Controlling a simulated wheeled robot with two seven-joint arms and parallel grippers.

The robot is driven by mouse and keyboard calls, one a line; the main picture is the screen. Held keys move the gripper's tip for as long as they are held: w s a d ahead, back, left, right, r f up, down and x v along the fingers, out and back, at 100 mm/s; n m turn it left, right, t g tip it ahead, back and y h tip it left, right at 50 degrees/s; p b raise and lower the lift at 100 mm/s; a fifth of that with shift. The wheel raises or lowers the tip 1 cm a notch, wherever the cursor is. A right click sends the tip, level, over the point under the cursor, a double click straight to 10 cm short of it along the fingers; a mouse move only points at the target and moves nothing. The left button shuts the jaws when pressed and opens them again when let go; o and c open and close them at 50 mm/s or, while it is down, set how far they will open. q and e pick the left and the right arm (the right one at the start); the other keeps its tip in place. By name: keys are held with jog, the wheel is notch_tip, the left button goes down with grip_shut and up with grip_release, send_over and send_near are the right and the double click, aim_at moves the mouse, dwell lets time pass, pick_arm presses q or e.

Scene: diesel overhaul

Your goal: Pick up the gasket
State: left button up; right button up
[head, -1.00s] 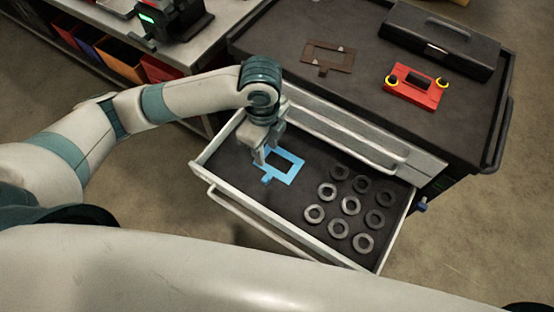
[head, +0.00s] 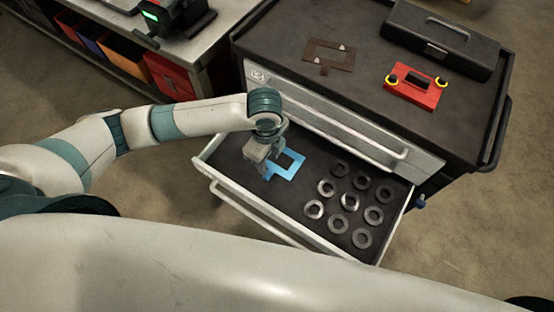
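A light-blue rectangular gasket (head: 292,169) with an open middle lies in the left part of the open drawer (head: 308,232). My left gripper (head: 265,172) points down over the gasket's left side and hides part of it, including its tab. The fingertips are at or just above the gasket; whether they touch it or are closed on it cannot be told. A brown, similarly shaped gasket (head: 318,53) lies on top of the dark tool cart (head: 290,22). My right gripper is not in view.
Several dark and grey rings (head: 350,201) lie in rows in the drawer's right part. On the cart top are a red plate with yellow rings (head: 412,91) and a black toolbox (head: 440,38). A workbench with coloured bins (head: 118,60) stands at the upper left.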

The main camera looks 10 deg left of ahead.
aim_at(268, 175)
pick_arm(q)
jog(key=shift+f+p, duration=0.3)
jog(key=shift+f, duration=1.7)
jog(key=shift+f, duration=0.1)
jog(key=shift+a+f+p, duration=0.15)
jog(key=shift+f+p, duration=0.05)
jog(key=shift+p, duration=0.1)
jog(key=f, duration=0.1)
jog(key=f+p, duration=0.1)
jog(key=f, duration=0.1)
jog(key=shift+a+f+p, duration=0.3)
jog(key=shift+f, duration=0.5)
grip_shut()
